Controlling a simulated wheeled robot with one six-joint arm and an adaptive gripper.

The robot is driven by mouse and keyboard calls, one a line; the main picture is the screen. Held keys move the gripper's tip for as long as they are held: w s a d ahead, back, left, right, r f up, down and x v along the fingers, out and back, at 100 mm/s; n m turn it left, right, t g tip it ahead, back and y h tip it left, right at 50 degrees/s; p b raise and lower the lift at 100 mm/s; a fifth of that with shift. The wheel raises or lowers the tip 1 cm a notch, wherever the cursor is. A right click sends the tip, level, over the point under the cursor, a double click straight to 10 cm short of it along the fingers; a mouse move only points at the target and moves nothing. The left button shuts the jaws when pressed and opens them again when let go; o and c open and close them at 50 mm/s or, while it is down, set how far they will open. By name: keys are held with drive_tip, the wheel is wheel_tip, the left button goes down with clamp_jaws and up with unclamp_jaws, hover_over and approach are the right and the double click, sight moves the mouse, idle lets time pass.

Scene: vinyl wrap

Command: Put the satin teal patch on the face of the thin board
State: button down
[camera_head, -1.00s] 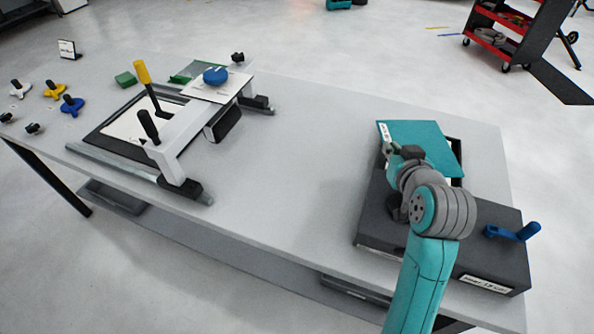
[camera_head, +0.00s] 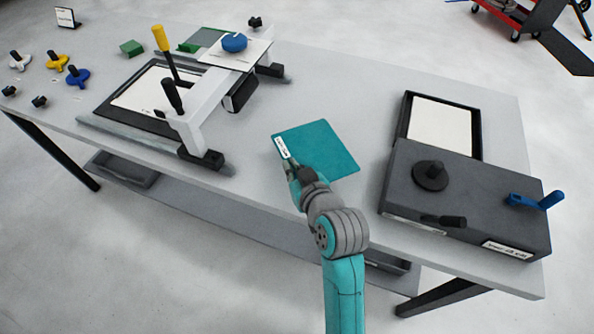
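The satin teal patch (camera_head: 318,148) is a flat square sheet with a white label (camera_head: 281,147) on its left edge. My gripper (camera_head: 292,168) holds the patch by its near-left edge, beside the label, over the middle of the table. The fingertips are small and partly hidden by my wrist, but the patch moves with them. A pale flat board (camera_head: 135,106) lies in a dark frame at the left, partly under a white bridge (camera_head: 205,118); I take it as the thin board. Another pale plate with a blue round knob (camera_head: 234,42) sits at the back of the bridge.
The bridge carries a yellow-handled lever (camera_head: 161,38) and a black handle (camera_head: 172,92) that stand up. A grey box (camera_head: 470,190) with a blue crank and a black tray (camera_head: 477,135) holding a white sheet are at the right. Several coloured knobs (camera_head: 78,78) lie far left.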

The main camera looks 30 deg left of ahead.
drive_tip(key=shift+f, duration=2.6)
drive_tip(key=shift+f, duration=0.1)
drive_tip(key=c, duration=1.3)
unclamp_jaws()
